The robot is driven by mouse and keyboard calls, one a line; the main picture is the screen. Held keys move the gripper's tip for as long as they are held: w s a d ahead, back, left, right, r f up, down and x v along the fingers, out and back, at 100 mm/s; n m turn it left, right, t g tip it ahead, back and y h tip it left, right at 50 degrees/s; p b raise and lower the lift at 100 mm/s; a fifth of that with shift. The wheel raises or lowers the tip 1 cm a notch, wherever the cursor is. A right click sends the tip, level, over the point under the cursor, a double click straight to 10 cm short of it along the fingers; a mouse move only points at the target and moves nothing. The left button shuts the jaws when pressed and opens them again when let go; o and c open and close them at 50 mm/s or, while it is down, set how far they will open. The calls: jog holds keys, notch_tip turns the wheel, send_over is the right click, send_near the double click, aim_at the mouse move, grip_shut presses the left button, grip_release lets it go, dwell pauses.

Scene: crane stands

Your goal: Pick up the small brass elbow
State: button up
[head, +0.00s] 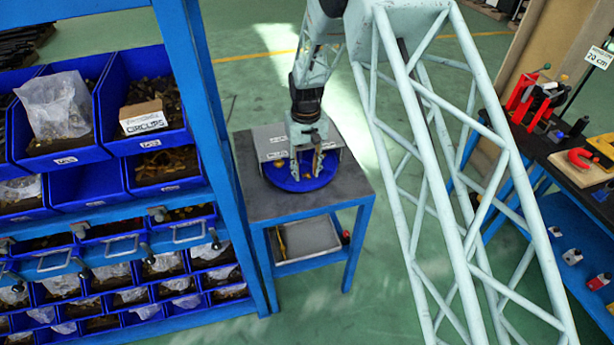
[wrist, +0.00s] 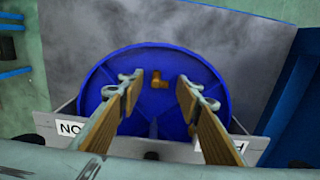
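The small brass elbow (wrist: 159,82) lies on the round blue dish (wrist: 110,75) and shows between my two fingertips in the wrist view. My gripper (wrist: 158,90) is open and empty above the dish, with one finger to each side of the elbow and gaps on both sides. In the head view my gripper (head: 306,163) reaches down over the blue dish (head: 290,182), which sits on a dark-topped table (head: 262,207). Small brass-coloured spots show on the dish there, but they are too small to tell apart.
A grey labelled box (head: 270,140) stands on the table close around the dish and fingers. A blue rack of bins (head: 200,100) rises to the left. A workbench (head: 560,160) with red tools stands to the right. A grey tray (head: 307,238) sits on the table's lower shelf.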

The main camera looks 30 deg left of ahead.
aim_at(306, 176)
jog(key=c, duration=0.9)
jog(key=shift+r, duration=0.15)
jog(key=shift+r, duration=1.5)
jog(key=shift+s+d+r, duration=0.1)
jog(key=shift+s+r, duration=0.05)
jog(key=s+d+r+b, duration=0.1)
jog(key=s+d+b, duration=0.1)
jog(key=s+d, duration=0.8)
jog(key=shift+s+d+r, duration=0.15)
jog(key=shift+s+r, duration=0.05)
jog(key=shift+s, duration=0.65)
